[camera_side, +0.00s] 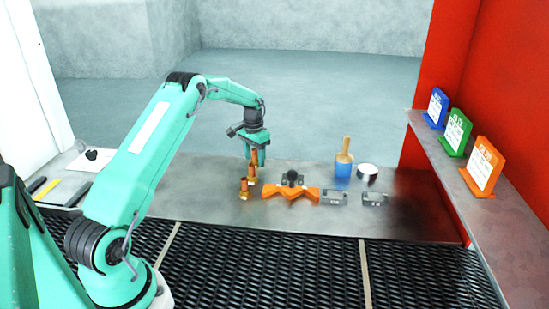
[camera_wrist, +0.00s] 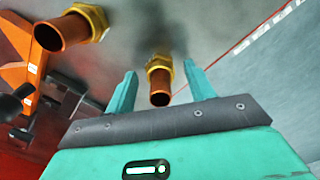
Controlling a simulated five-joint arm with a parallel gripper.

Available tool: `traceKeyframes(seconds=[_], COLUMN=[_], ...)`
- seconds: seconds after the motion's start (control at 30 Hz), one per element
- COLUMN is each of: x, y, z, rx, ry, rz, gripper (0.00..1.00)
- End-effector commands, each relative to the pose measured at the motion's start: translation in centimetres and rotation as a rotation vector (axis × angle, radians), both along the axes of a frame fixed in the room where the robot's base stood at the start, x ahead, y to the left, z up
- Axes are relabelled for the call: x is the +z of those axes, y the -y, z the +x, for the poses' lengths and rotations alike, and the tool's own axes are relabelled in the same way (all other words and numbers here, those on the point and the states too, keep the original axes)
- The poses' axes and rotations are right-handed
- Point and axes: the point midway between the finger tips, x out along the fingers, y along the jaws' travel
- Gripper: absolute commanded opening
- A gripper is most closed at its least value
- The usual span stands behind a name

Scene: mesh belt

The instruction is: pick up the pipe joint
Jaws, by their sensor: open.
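Two copper pipe joints with brass nuts stand close together on the grey bench. My gripper (camera_side: 257,157) is over the farther pipe joint (camera_side: 253,179), pointing down. In the wrist view that pipe joint (camera_wrist: 160,84) shows between the two open fingers (camera_wrist: 160,73), with a gap on each side. The nearer pipe joint (camera_side: 245,191) stands outside the fingers. It shows at the upper left of the wrist view (camera_wrist: 76,28). How far the fingertips reach down beside the farther joint is hard to tell.
Right of the joints are an orange stand (camera_side: 289,195), grey blocks (camera_side: 334,198), a blue cup (camera_side: 343,170) with a wooden-handled tool and a round tin (camera_side: 367,169). A black mesh belt (camera_side: 265,262) runs in front. Signs stand on the right shelf (camera_side: 451,165).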

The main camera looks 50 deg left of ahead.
Motion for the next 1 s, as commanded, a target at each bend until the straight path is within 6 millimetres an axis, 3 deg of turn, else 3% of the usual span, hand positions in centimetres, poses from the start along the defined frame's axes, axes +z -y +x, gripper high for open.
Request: traceKeyframes(seconds=[0.43, 0.7, 0.77, 1.0], x=[0.04, 0.05, 0.11, 0.22], y=[-0.01, -0.01, -0.03, -0.03], z=[0.02, 0.02, 0.05, 0.06], rx=[0.000, 0.000, 0.000, 0.000], ry=[0.001, 0.001, 0.002, 0.002], rz=[0.000, 0.000, 0.001, 0.001], gripper=[0.54, 0.04, 0.00, 0.00])
